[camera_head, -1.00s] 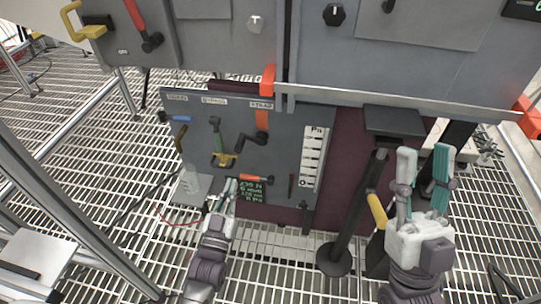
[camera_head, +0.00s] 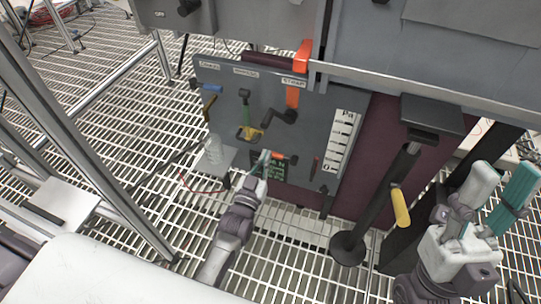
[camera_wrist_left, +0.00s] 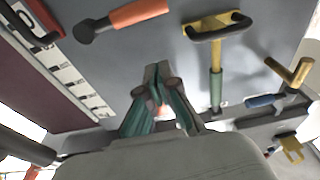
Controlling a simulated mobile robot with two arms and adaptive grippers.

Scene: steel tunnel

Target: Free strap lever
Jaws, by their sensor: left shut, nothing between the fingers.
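A grey panel (camera_head: 215,85) carries several levers. The right label looks like STRAP (camera_head: 294,82), with an orange strip (camera_head: 292,97) and a black cranked handle (camera_head: 280,117) below it. Lower down is a nearly level orange-handled lever (camera_head: 278,156), which shows at the top in the left wrist view (camera_wrist_left: 140,14). I cannot tell for sure which is the strap lever. My left gripper (camera_head: 265,156) is shut and empty, just left of the orange handle; its fingertips show in the left wrist view (camera_wrist_left: 155,80). Contact cannot be told. My right gripper (camera_head: 498,188) is open and empty at the right.
A green and yellow lever (camera_head: 245,115) and a blue-handled lever (camera_head: 212,88) are on the panel. A clear bottle (camera_head: 212,148) stands on a small shelf at lower left. A black post (camera_head: 375,200) with a yellow handle (camera_head: 400,206) stands right of the panel. The floor is open grating.

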